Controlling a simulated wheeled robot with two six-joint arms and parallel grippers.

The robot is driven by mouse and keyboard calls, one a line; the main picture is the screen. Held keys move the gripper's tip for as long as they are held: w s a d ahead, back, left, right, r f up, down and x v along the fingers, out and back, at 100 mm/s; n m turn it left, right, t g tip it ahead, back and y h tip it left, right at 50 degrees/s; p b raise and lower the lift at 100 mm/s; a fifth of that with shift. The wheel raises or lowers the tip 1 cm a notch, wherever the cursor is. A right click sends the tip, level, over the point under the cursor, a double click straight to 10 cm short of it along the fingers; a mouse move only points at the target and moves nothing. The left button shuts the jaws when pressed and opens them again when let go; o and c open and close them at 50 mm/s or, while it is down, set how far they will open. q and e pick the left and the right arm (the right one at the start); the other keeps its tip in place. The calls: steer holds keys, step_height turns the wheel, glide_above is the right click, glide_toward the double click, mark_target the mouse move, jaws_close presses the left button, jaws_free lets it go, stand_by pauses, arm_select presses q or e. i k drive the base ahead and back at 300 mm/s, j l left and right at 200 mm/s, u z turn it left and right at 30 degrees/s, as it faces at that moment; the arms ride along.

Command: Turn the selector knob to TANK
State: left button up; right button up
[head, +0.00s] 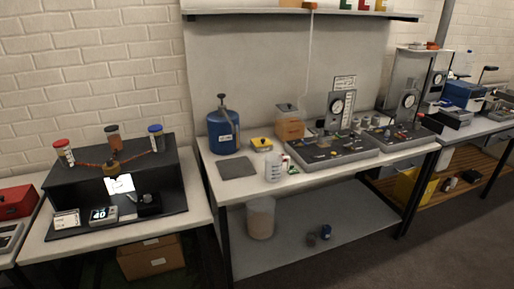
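No knob lettered TANK can be picked out at this distance; labels are too small to read. A grey panel (345,152) with several small coloured fittings lies on the middle bench, a round dial gauge (337,106) standing behind it. A second similar panel (398,137) with its own gauge (409,101) lies to its right. A blue cylinder (223,138) with a dark top fitting and a white label stands upright at the left of this bench. Neither of my grippers is in view.
A black stand (72,185) with a lit display is on the left bench. Floor shows at lower right.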

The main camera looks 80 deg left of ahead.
mark_target(109, 162)
steer(key=u, duration=4)
